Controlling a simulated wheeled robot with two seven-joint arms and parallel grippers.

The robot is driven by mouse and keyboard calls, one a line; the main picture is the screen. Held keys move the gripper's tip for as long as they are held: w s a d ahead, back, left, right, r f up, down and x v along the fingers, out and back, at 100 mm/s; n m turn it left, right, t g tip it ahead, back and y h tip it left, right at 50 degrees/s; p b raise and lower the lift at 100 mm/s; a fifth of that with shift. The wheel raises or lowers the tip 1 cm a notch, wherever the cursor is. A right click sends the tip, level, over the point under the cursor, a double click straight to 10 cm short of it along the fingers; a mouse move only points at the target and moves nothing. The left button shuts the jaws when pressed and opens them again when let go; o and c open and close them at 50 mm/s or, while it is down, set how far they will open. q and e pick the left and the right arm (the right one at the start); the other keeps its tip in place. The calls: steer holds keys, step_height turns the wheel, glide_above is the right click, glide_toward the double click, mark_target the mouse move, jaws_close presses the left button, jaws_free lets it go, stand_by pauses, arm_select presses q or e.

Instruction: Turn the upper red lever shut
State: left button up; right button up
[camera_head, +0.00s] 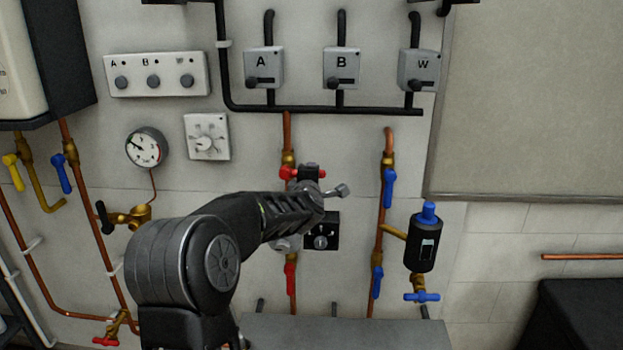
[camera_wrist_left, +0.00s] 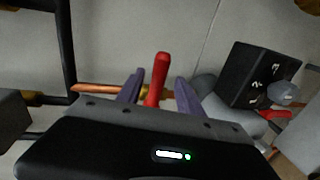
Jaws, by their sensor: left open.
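The upper red lever (camera_head: 289,172) is on a vertical copper pipe below a brass fitting, partly hidden by my left gripper in the head view. In the left wrist view the red lever (camera_wrist_left: 160,70) stands between the two purple fingers of my left gripper (camera_head: 308,187). The gripper is open, with a finger on each side of the lever and a visible gap to each. The lower red lever (camera_head: 291,278) hangs on the same pipe, below my arm. My right gripper is not in view.
A black dial box (camera_head: 321,238) sits just right of the pipe, close to my gripper. A grey surface (camera_head: 345,332) lies below.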

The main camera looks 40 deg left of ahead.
arm_select(q)
steer(key=v, duration=0.3)
steer(key=shift+s+d, duration=0.25)
steer(key=shift+s, duration=0.1)
steer(key=s+d+f+m+g+h, duration=0.2)
steer(key=d+f+m+h, duration=0.45)
steer(key=d+f, duration=0.9)
steer(key=s+d+f+m+g+h, duration=0.25)
steer(key=d+f+m, duration=0.85)
steer(key=f, duration=0.8)
steer(key=s+d+f+m+g+h, duration=0.1)
steer(key=s+d+f+m+g, duration=0.1)
steer(key=s+d+f, duration=0.3)
steer(key=s+d+f+m+g+h, duration=0.2)
steer(key=s+d+f, duration=0.4)
steer(key=s, duration=0.8)
steer(key=s+d+f+m+g+h, duration=0.1)
steer(key=s+d+f+m+g, duration=0.1)
steer(key=s+d+f, duration=0.4)
steer(key=s+d+g, duration=0.1)
steer(key=s+d, duration=0.3)
steer(key=shift+d+h, duration=0.35)
steer(key=shift+h, duration=0.05)
